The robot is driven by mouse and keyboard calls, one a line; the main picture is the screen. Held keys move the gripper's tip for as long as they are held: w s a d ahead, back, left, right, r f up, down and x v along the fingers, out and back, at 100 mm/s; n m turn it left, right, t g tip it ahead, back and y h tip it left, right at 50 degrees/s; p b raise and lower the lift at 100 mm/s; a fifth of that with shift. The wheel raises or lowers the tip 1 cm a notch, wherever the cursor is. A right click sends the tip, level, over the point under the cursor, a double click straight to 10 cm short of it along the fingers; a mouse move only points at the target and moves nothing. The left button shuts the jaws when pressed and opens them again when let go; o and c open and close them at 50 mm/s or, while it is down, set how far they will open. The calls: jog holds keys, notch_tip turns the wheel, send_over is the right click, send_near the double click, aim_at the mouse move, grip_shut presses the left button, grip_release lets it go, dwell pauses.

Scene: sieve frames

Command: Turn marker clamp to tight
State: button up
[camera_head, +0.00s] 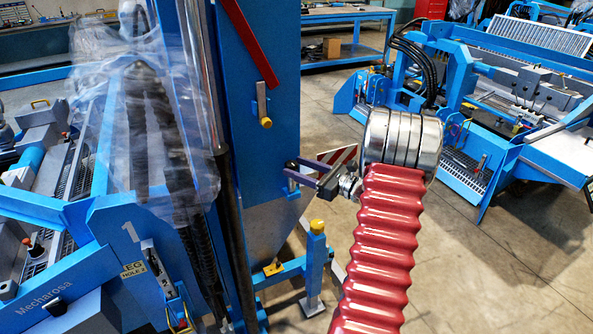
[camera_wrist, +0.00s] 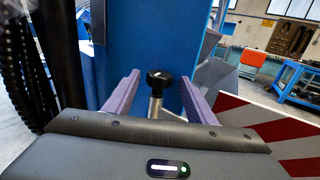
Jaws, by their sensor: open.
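A black round knob (camera_wrist: 159,78) with a pale line on top sits on a metal stem, in the wrist view; I take it for the marker clamp. It stands between the two purple fingers of my gripper (camera_wrist: 160,84), which are apart, with a gap visible on each side. I cannot tell from the line whether it is tight. In the head view my gripper (camera_head: 288,170) points left at the blue column (camera_head: 262,165), close to its right edge; the knob is not clear there. The red-and-white striped marker board (camera_head: 343,155) is just behind my gripper, and fills the lower right of the wrist view (camera_wrist: 262,118).
A red bar (camera_head: 246,42) and a metal lever with a yellow knob (camera_head: 265,121) are on the column. Black hoses and cloudy plastic wrap (camera_head: 140,110) hang to the left. A yellow-capped blue post (camera_head: 317,240) stands below my gripper.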

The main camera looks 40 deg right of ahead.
jog(key=c, duration=1)
jog(key=shift+a, duration=0.4)
jog(key=shift+c, duration=0.2)
jog(key=shift+d, duration=0.2)
